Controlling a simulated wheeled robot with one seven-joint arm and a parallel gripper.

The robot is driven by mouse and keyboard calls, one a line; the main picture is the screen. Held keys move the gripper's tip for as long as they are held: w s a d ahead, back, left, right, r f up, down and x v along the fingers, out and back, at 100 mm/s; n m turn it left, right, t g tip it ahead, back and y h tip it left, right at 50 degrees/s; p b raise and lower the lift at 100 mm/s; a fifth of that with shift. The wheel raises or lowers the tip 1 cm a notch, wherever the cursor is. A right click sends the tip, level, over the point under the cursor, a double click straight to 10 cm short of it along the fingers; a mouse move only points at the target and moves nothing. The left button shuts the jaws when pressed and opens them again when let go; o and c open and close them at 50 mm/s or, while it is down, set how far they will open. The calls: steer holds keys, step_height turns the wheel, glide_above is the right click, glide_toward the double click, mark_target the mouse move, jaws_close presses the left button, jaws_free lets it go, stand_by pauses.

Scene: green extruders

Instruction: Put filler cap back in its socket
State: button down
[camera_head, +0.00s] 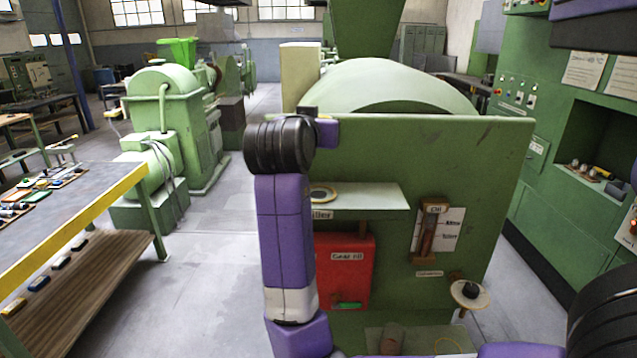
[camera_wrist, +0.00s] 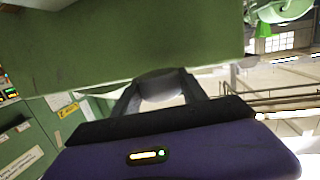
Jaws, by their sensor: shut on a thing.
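My gripper (camera_wrist: 160,80) is shut on a rounded grey piece, which looks like the filler cap (camera_wrist: 162,91), between its two dark fingers in the wrist view. In the head view my purple arm rises in front of the green machine, and its black joint hides the fingers and the cap. The socket (camera_head: 322,195) looks like a pale ring with a dark middle on a light green shelf (camera_head: 372,197). The shelf's label reads "iller", its first letter hidden by my arm. The held cap appears apart from the socket.
A red box (camera_head: 345,268) hangs below the shelf. A bracket with a brown gauge (camera_head: 428,230) and a round plate with a black knob (camera_head: 470,293) stand out at right. A workbench (camera_head: 85,205) stands at left; floor between is clear.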

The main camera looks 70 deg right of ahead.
mark_target(318, 195)
step_height(318, 195, down, 13)
steer(key=shift+f+p, duration=0.2)
steer(key=shift+p, duration=0.4)
steer(key=shift+f+b, duration=0.4)
steer(key=shift+b, duration=0.05)
steer(key=shift+f, duration=0.2)
steer(key=c, duration=0.6)
jaws_free()
